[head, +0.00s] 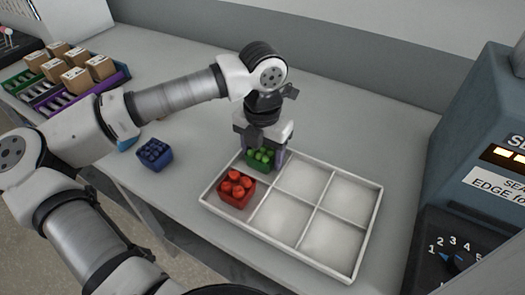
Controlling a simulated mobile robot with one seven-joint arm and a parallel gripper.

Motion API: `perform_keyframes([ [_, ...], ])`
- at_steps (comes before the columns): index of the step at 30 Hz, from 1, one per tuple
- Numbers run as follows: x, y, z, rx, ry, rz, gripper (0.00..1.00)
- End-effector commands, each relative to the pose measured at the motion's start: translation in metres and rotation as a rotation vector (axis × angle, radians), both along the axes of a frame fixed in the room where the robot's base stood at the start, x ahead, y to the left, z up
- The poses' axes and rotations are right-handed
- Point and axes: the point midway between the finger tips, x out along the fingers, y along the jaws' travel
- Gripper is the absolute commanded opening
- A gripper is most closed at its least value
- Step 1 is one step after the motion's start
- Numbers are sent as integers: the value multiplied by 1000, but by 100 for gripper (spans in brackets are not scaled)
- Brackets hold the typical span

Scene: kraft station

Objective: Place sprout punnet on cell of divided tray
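The sprout punnet (261,160) is a small green box with round green sprouts in it. My gripper (262,154) points down over it, with a finger on either side, and appears shut on it. The white divided tray (309,272) lies on the table with several cells in two rows. The punnet is at the back-left cell, near the tray's back rim. I cannot tell whether it touches the cell floor. A red punnet (236,190) with red round produce sits in the front-left cell. The other cells look empty.
A blue punnet (154,155) stands on the grey table left of the tray. Small brown boxes (77,81) sit in coloured racks (112,84) at the far left. A blue-grey machine (480,140) with a dial stands close on the right. The table behind the tray is clear.

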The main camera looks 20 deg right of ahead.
Motion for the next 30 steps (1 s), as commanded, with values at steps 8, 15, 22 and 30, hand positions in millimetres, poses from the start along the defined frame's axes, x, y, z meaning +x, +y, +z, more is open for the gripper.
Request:
perform_keyframes([
  [8, 0, 0, 7, 0, 0, 0, 61],
  [15, 1, 0, 53, 1, -4, 1, 61],
  [22, 0, 0, 99, 0, -2, 1, 61],
  [30, 0, 0, 122, 1, 1, 0, 61],
])
